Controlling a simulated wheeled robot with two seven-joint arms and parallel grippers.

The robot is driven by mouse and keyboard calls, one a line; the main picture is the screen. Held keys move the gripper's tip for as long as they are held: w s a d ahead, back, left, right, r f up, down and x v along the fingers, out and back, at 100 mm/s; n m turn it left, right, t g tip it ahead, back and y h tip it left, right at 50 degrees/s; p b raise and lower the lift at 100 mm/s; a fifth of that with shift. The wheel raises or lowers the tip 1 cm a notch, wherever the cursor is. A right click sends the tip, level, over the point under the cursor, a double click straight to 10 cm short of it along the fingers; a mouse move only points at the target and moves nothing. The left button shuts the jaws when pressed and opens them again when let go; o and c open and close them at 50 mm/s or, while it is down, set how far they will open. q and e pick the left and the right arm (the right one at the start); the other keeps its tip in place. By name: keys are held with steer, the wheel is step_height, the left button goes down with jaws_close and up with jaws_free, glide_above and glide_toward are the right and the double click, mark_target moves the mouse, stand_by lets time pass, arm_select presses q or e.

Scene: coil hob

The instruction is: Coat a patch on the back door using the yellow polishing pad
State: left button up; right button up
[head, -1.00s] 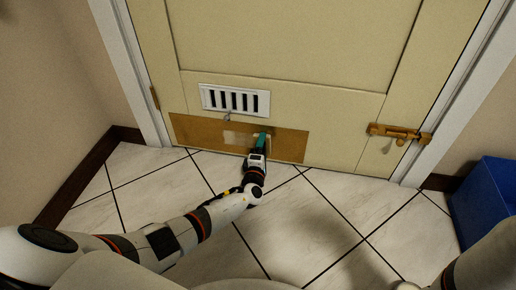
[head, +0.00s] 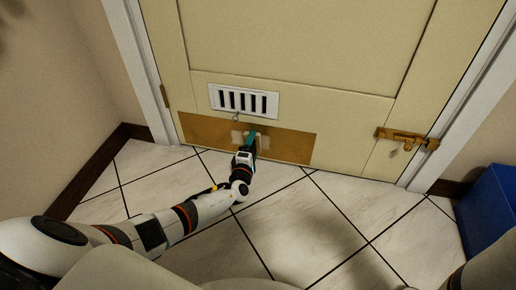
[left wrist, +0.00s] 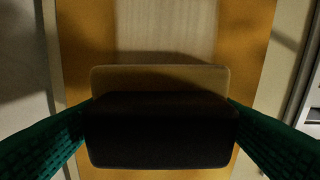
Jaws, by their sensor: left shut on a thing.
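The back door (head: 290,50) is cream, with a brown plate (head: 290,147) along its bottom. A pale patch (head: 236,136) shows on the plate, and as a light band (left wrist: 165,28) in the left wrist view. My left gripper (head: 250,143), with green fingers, is at the plate, just right of the pale patch. It is shut on the polishing pad (left wrist: 160,78), which shows a dull yellow-tan layer and a dark block in the left wrist view. The pad's face is close to the plate; contact is hidden. My right gripper is out of view.
A white vent (head: 243,101) sits on the door above the plate, with a small hook-like piece below it. A brass bolt (head: 406,138) is at the door's right side. A blue bin (head: 488,212) stands at the right. The tiled floor (head: 300,215) before the door is clear.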

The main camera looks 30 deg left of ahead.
arm_select(q)
steer(key=shift+s+a, duration=0.25)
steer(key=shift+a, duration=1.05)
steer(key=shift+s+a, duration=0.2)
steer(key=shift+a, duration=1.05)
steer(key=shift+r, duration=0.1)
steer(key=shift+s+d+r, duration=0.1)
steer(key=shift+s, duration=0.25)
steer(key=p, duration=0.4)
glide_toward(241, 137)
steer(key=shift+w+f, duration=0.3)
steer(key=shift+w, duration=0.1)
